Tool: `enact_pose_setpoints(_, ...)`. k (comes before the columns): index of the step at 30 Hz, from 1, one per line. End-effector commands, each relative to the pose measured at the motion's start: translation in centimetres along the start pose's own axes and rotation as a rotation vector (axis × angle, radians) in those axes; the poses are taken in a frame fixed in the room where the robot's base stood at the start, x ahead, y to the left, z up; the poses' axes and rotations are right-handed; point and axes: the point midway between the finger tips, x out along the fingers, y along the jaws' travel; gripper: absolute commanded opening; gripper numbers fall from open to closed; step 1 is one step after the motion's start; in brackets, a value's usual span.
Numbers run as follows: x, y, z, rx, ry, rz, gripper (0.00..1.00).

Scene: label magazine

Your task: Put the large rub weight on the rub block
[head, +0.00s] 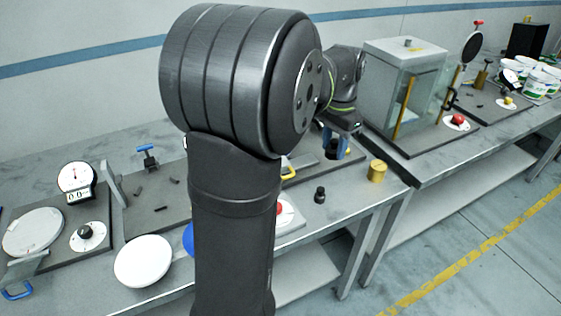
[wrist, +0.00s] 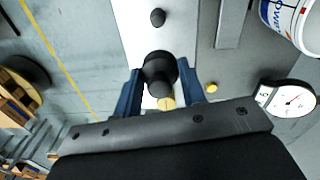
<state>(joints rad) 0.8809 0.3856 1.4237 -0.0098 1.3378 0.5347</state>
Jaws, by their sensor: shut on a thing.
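My gripper (wrist: 158,82) is shut on a dark round weight with a knob, which I take to be the large rub weight (wrist: 160,68). The blue fingers stand on either side of it in the wrist view. In the head view my gripper (head: 336,146) is partly hidden behind my arm, above the bench, and the held weight is hard to make out. A smaller black weight (head: 320,194) stands on the bench; what looks like the same one shows ahead in the wrist view (wrist: 158,17). I cannot tell for certain which thing is the rub block.
A brass cylinder (head: 377,171) stands near the bench edge. A yellow handle (head: 298,166) shows beside my arm. A glass-fronted cabinet (head: 405,85) stands behind on the right. A white disc (head: 143,261) and a dial gauge (head: 76,180) are at the left.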

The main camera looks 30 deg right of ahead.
Motion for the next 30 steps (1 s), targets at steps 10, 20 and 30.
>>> enact_pose_setpoints(10,-1.1,-4.8,3.1,-0.002,-0.001,0.000,0.02)
enact_pose_setpoints(20,3.0,-11.5,5.2,-0.003,-0.001,0.001,0.02)
enact_pose_setpoints(30,5.3,-15.2,6.2,0.001,0.001,-0.001,0.02)
